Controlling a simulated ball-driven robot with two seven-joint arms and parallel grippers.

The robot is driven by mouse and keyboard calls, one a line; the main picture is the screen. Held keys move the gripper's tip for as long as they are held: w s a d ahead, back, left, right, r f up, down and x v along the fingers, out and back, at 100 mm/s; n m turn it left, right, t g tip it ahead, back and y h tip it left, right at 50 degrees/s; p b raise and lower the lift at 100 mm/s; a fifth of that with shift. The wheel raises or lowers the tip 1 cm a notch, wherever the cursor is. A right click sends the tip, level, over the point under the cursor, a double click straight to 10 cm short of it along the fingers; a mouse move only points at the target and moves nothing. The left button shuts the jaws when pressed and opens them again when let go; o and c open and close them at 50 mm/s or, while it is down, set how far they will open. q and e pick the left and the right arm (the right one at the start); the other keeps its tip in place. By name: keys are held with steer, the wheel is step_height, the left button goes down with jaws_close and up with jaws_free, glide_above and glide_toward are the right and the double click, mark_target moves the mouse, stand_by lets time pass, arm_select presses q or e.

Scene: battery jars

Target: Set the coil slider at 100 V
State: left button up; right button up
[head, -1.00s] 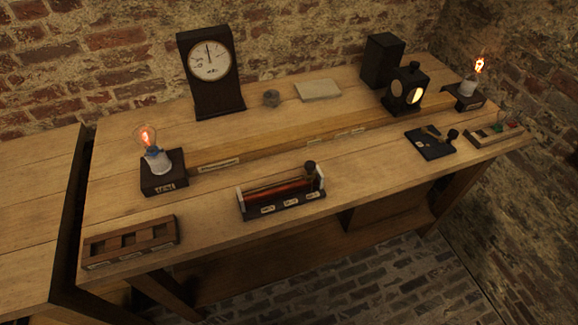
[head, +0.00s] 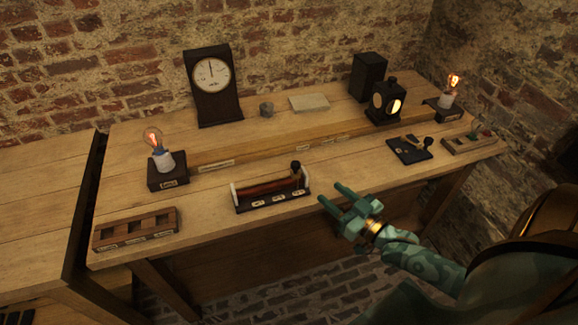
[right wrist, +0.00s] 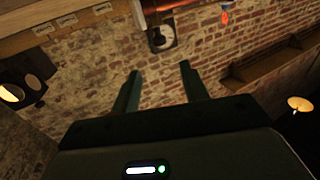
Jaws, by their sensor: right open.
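The coil slider unit (head: 270,193) stands at the front of the bench, a reddish-brown coil between pale end pieces on a dark base with several small labels too small to read. Its black slider knob (head: 295,166) is at the right end of the coil. My right gripper (head: 330,194) is open and empty, just right of the coil's base and apart from it, in front of the bench edge. In the right wrist view its two fingers (right wrist: 159,82) are spread with nothing between them. My left gripper is not in view.
A dial instrument (head: 211,84) stands at the back. A lit bulb (head: 162,158) is left of the coil. A wooden rack (head: 135,228) lies front left. A flat dark switch (head: 410,150) and a lantern (head: 385,103) are to the right. Bench top around the coil is clear.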

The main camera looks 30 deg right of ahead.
mark_target(299, 167)
steer(key=w+b, duration=0.1)
steer(key=w, duration=0.4)
steer(key=w+a+b, duration=0.1)
steer(key=w, duration=0.3)
steer(key=w+a+b, duration=0.1)
steer(key=w, duration=0.4)
steer(key=shift+w+a+f, duration=0.1)
steer(key=shift+w+a, duration=0.05)
steer(key=shift+w, duration=0.2)
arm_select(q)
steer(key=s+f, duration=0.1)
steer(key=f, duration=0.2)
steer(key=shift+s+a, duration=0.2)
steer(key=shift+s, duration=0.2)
